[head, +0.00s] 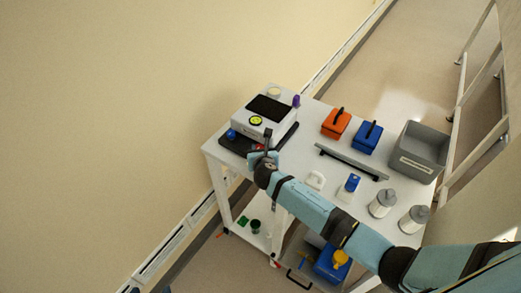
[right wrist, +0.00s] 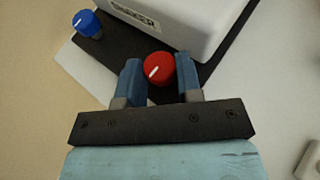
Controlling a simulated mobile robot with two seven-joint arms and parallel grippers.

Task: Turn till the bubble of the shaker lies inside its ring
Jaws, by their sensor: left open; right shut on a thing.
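The shaker (head: 280,123) is a white box with a dark top, standing on a black base at the table's far left corner. A round yellow-green level (head: 255,120) with a dark rim sits on it; its bubble is too small to place against the ring. A red knob (right wrist: 158,68) with a white pointer line is at its front, between the fingers of my right gripper (right wrist: 159,70), which is shut on it. My right gripper (head: 264,146) partly hides this knob in the head view. A blue knob (right wrist: 87,22) with a white line is at the base's left. My left gripper is not in view.
On the white table (head: 300,155) stand an orange case (head: 335,124), a blue case (head: 366,139), a grey bin (head: 420,150), a grey bar (head: 350,162), and two white canisters with grey lids (head: 382,203). A small purple item (head: 296,101) is beside the shaker. A wall is at left.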

